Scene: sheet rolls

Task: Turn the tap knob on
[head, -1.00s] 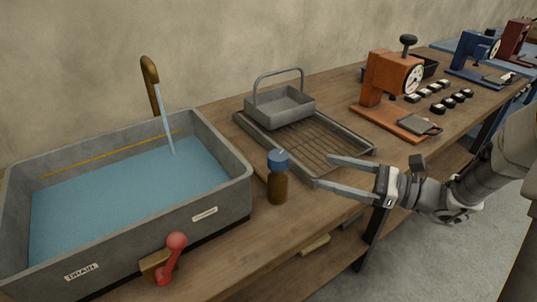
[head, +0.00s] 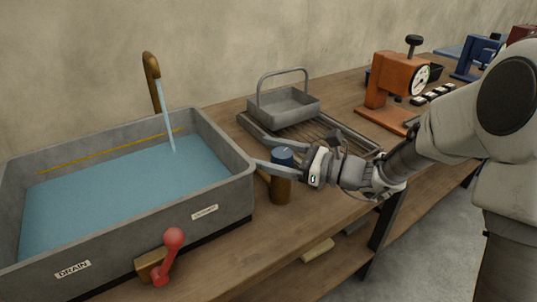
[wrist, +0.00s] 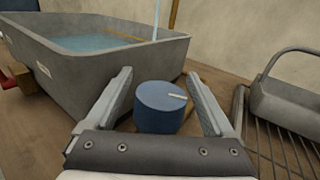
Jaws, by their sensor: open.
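The tap knob (head: 283,155) is a blue round cap on a brown post (head: 281,191), right of the sink on the bench. In the wrist view the blue knob (wrist: 158,110) has a white mark on top, pointing right. My gripper (head: 250,150) is open, with its fingers reaching to either side of the knob. In the wrist view my gripper (wrist: 159,76) has one finger left and one right of it; contact cannot be told. A brass spout (head: 152,68) stands behind the sink, and a stream of water (head: 168,120) falls from it.
The grey sink (head: 228,190) holds water and has a red lever (head: 168,255) on its front near a DRAIN label. A rack tray (head: 255,128) with a grey handled basket (head: 284,106) lies right of the knob. An orange press (head: 395,80) stands farther right.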

